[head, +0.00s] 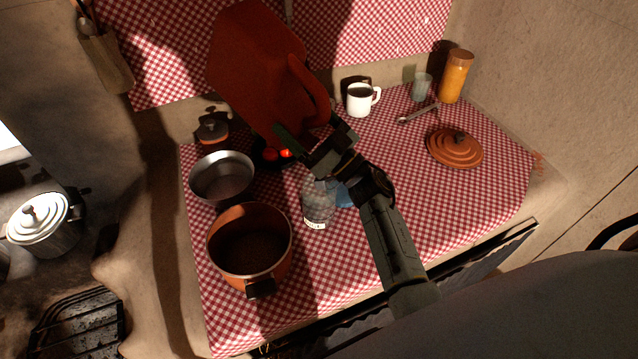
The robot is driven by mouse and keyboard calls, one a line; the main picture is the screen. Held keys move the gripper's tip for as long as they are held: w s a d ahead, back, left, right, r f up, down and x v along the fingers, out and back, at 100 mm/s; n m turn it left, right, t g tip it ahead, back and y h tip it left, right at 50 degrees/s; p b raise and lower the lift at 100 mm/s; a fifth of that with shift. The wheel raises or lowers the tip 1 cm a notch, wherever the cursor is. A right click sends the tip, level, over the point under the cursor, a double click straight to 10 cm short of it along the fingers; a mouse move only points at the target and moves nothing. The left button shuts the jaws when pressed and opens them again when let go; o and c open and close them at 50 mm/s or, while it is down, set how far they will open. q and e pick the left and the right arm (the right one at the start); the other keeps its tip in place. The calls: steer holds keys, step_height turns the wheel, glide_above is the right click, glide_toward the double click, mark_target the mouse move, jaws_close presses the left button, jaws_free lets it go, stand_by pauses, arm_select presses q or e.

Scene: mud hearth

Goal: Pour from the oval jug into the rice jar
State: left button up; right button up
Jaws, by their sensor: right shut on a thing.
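The oval jug (250,70) is a large orange-red vessel at the top middle of the head view. It is tilted and held up above the counter, with its loop handle on the right side. My right gripper (316,147) is shut on it near the lower end of the handle. The rice jar (319,203) is a clear glass jar with pale contents and a white label. It stands on the checked cloth below my right gripper, which partly covers its top. Whether anything flows from the jug cannot be seen. My left gripper is not in view.
An orange pot (250,278) and a grey metal bowl (222,180) stand left of the jar. A white mug (360,101), a glass (421,88), an orange jar (456,76), a spoon (418,114) and a terracotta lid (454,149) are behind and right. The cloth's right front is clear.

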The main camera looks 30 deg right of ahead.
steer(key=shift+s+d+r+t+y+b, duration=0.1)
steer(key=shift+s+r+t+y+b, duration=0.2)
steer(key=shift+b, duration=0.5)
stand_by(3.2)
